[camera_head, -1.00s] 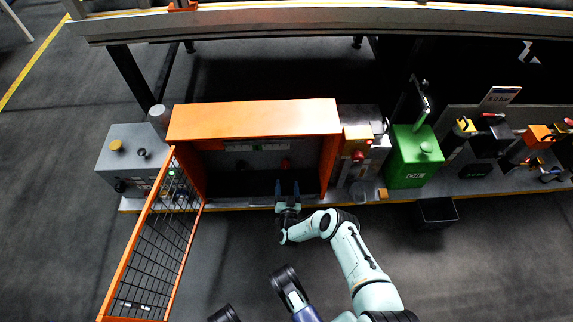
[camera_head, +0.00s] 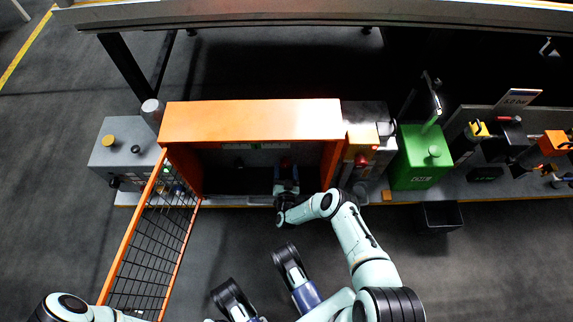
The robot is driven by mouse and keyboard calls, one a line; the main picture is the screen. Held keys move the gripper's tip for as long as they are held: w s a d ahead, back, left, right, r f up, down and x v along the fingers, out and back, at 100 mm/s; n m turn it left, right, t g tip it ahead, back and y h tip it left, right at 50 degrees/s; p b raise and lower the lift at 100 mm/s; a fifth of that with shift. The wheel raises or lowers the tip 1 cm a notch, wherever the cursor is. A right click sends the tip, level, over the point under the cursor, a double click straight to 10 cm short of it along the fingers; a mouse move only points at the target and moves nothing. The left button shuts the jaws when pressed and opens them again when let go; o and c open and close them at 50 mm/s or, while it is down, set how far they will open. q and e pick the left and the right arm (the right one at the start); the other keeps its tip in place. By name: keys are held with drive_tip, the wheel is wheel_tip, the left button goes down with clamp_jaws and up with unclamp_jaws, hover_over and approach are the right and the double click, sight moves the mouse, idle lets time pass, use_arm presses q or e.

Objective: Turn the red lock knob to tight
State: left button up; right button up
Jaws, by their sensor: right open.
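The red lock knob (camera_head: 286,161) shows as a small red spot on the back wall inside the orange-framed cabinet (camera_head: 250,122). My right gripper (camera_head: 286,173) reaches into the cabinet from the front, with its fingers apart just in front of the knob. The fingertips partly cover the knob, and I cannot tell whether they touch it. How far the knob is turned is too small to read. My left gripper is not in view; only part of my left arm shows at the lower left.
The mesh door (camera_head: 152,245) stands open on the cabinet's left. On the right are a box with another red button (camera_head: 361,160), a green box (camera_head: 420,158) and a black bin (camera_head: 441,215). A grey control box (camera_head: 122,150) stands left. A rail crosses above.

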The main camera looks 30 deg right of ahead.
drive_tip(key=shift+w, duration=0.1)
drive_tip(key=c, duration=1.1)
drive_tip(key=shift+o, duration=0.2)
